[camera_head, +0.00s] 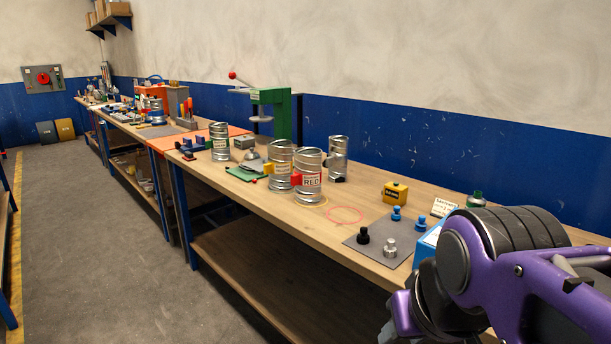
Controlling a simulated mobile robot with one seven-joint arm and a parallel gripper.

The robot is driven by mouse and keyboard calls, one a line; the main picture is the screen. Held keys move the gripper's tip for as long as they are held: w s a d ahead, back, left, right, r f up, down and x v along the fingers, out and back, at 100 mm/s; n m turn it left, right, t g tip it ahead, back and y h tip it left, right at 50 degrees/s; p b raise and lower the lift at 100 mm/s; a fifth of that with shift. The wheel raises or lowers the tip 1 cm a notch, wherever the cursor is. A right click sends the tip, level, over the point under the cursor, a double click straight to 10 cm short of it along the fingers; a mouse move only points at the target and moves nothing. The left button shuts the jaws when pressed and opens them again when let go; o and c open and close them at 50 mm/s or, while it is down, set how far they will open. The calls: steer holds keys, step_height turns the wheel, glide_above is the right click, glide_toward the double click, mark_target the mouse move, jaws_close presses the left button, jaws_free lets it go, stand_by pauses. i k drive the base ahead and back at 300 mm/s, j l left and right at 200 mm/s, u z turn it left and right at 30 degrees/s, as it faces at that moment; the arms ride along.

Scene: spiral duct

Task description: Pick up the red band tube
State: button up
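The red band tube (309,162) is a ribbed silver metal cylinder standing upright on the wooden workbench (231,193). It carries a white label reading RED with red edging, and a red block shows at its left side. A silver tube with a yellow block (280,156) stands close behind it to the left. Another silver tube with a black block (338,153) stands behind it to the right. My purple and dark grey arm fills the lower right, apart from the tubes. I cannot make out my gripper's fingertips.
A red ring (345,207) marks bare bench right of the tube. A grey mat (372,246) with black, silver and blue knobs lies nearer my arm. A yellow box (395,192) sits behind. A green press (270,97) stands farther back. The floor aisle at left is clear.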

mark_target(307, 179)
steer(key=i+j+z, duration=0.2)
steer(key=z, duration=0.25)
steer(key=i+j+z, duration=0.15)
steer(key=z, duration=0.35)
steer(key=i+j+z, duration=0.2)
steer(key=j, duration=0.25)
steer(key=j+z, duration=0.2)
steer(key=j, duration=0.2)
steer(key=i+j+z, duration=0.1)
steer(key=j, duration=0.45)
steer(key=i+j+z, duration=0.1)
steer(key=j, duration=1.05)
steer(key=i+z, duration=0.05)
